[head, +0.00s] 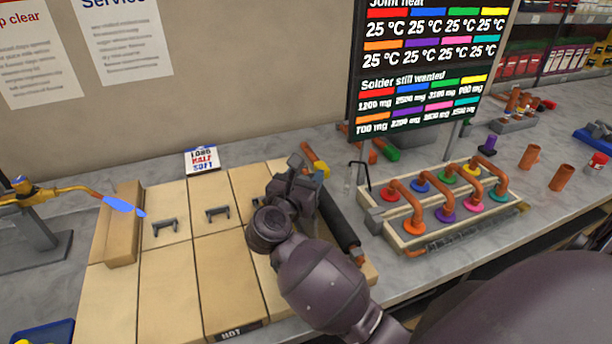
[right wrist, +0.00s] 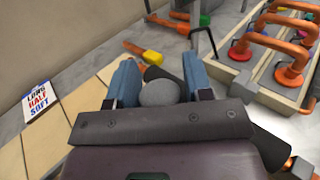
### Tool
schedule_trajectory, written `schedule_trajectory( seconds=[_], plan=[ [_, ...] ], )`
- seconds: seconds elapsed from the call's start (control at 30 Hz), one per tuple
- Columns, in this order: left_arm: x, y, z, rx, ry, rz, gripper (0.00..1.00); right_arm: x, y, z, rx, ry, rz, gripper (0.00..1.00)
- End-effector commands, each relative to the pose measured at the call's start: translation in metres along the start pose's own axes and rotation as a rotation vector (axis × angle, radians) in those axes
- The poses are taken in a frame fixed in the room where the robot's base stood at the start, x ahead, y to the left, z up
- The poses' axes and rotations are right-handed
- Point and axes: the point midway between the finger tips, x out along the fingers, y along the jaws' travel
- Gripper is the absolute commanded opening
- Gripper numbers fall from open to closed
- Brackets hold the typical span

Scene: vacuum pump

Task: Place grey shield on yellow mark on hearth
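The hearth (head: 160,300) is a tan slab of blocks on the bench, with a raised block at its left edge. My right gripper (head: 298,182) is over its right part. In the right wrist view its two blue fingers (right wrist: 160,78) are apart, with a rounded grey piece (right wrist: 160,93) between them; I cannot tell whether they touch it or whether it is part of the grey shield. A dark grey bar (head: 338,222) with an orange end lies along the hearth's right side, partly hidden by my gripper. I cannot make out the yellow mark. My left gripper is not in view.
Small grey brackets (head: 217,212) stand on the hearth. A torch (head: 60,191) with a blue flame points at it from the left. A rack of copper pipes (head: 448,200) stands to the right. A yellow-ended tool (head: 315,160) and a sign card (head: 202,160) lie behind.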

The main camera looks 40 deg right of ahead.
Motion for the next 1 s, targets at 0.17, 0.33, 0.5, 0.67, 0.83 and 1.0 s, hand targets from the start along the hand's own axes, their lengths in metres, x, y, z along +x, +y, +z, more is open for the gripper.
schedule_trajectory(
  seconds=[0.17, 0.33, 0.5, 0.67, 0.83, 1.0],
  plan=[
    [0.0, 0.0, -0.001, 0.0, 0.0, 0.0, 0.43, 0.0, 0.0, 0.0, 0.0, 0.0, 0.0, 0.6],
    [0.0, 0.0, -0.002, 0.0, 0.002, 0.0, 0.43, 0.0, 0.0, 0.001, 0.0, 0.0, 0.0, 0.6],
    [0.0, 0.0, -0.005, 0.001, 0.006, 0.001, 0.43, -0.004, 0.0, 0.003, 0.001, 0.002, 0.001, 0.6],
    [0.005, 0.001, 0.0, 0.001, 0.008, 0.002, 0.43, -0.031, 0.0, 0.001, 0.002, 0.005, 0.002, 0.6],
    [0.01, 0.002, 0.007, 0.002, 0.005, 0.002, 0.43, -0.065, 0.0, 0.0, 0.001, 0.005, 0.001, 0.6],
    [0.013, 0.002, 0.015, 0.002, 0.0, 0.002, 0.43, -0.094, 0.0, 0.001, 0.001, 0.004, 0.002, 0.6]
  ],
)
